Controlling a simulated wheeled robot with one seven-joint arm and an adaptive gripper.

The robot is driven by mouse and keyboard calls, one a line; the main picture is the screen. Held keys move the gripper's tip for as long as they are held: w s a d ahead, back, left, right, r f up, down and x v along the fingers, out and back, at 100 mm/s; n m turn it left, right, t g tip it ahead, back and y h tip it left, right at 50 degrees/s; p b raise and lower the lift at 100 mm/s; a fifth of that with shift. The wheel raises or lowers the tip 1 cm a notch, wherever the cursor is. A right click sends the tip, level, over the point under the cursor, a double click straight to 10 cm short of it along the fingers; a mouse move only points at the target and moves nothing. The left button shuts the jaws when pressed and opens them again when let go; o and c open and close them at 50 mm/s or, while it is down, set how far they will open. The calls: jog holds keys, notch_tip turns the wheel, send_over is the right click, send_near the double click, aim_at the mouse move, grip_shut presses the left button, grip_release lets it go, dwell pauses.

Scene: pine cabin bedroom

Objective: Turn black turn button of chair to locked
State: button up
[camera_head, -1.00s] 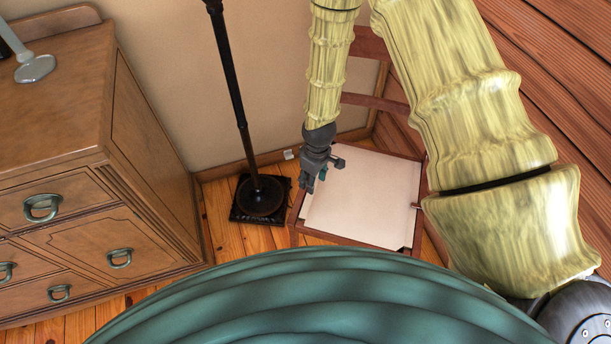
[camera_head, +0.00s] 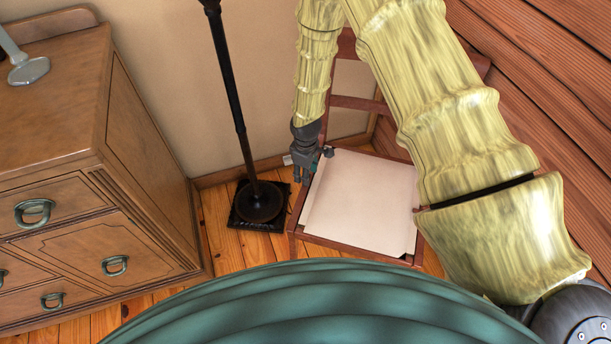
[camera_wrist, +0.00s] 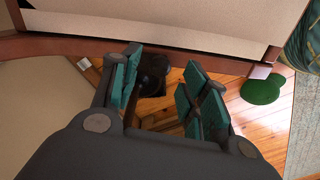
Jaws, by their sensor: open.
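The chair (camera_head: 360,200) has a reddish-brown wooden frame and a cream seat, and stands in the corner. Its frame rail (camera_wrist: 60,48) and the pale seat cross the top of the wrist view. I cannot make out the black turn button surely in either current view. My gripper (camera_head: 301,178) hangs at the left edge of the seat, towards the lamp side. In the wrist view my gripper (camera_wrist: 163,82) is open, with teal finger pads apart and nothing held between them. I cannot tell whether it touches the chair.
A black floor lamp (camera_head: 236,110) stands close left of the chair; its base (camera_wrist: 152,72) shows between my fingers. A wooden dresser (camera_head: 150,170) is further left. Plank walls rise at right. Some wooden floor (camera_head: 222,250) is free between dresser and chair.

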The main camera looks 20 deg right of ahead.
jog(key=shift+f, duration=1.25)
grip_shut()
